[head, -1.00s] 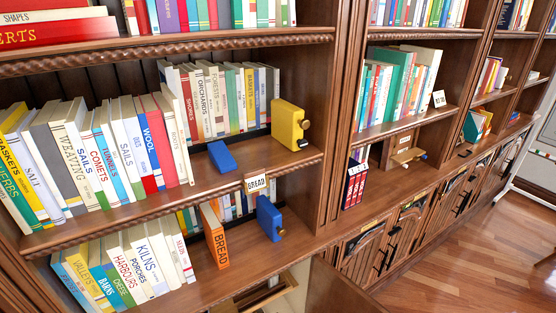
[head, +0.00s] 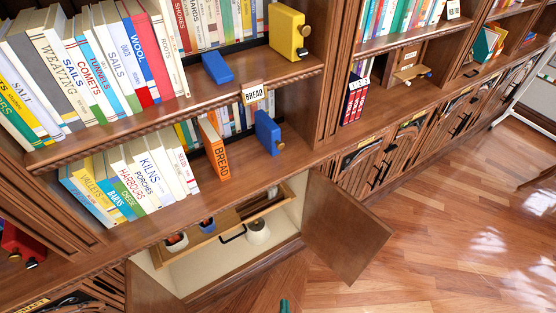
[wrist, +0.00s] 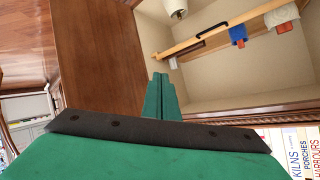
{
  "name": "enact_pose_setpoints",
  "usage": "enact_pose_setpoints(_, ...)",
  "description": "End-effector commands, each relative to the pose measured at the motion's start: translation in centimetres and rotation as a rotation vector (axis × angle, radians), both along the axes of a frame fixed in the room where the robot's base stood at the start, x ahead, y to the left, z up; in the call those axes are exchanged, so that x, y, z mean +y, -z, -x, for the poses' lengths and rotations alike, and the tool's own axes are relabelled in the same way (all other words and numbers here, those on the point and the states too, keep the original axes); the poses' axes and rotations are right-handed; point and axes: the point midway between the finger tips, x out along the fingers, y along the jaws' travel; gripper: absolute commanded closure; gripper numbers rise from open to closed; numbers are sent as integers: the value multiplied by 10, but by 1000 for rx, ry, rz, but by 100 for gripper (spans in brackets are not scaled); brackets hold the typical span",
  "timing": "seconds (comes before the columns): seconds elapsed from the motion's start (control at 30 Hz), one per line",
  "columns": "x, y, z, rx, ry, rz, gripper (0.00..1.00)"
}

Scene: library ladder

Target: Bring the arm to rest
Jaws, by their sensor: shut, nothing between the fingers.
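My gripper (wrist: 160,80) shows in the wrist view as green fingers closed together, with nothing between them. It is in front of the open lower cupboard, with the wooden door (wrist: 97,50) on its left in that view. In the head view only a small green tip of my gripper (head: 285,305) shows at the bottom edge, over the floor in front of the cupboard. The rest of my arm is out of the head view.
The open cupboard door (head: 345,225) juts out over the floor; another open door (head: 152,290) stands left. Inside is a pull-out tray with a black handle (head: 232,235) and a white pot (head: 258,232). Shelves of books rise above.

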Motion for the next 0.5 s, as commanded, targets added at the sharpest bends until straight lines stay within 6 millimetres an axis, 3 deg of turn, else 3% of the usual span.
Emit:
enact_pose_setpoints(0.03,1,-14,16,-15,-12,33,100)
enact_pose_setpoints(0.2,6,-69,57,-90,-58,157,100)
enact_pose_setpoints(0.5,17,-167,104,-209,-125,339,100)
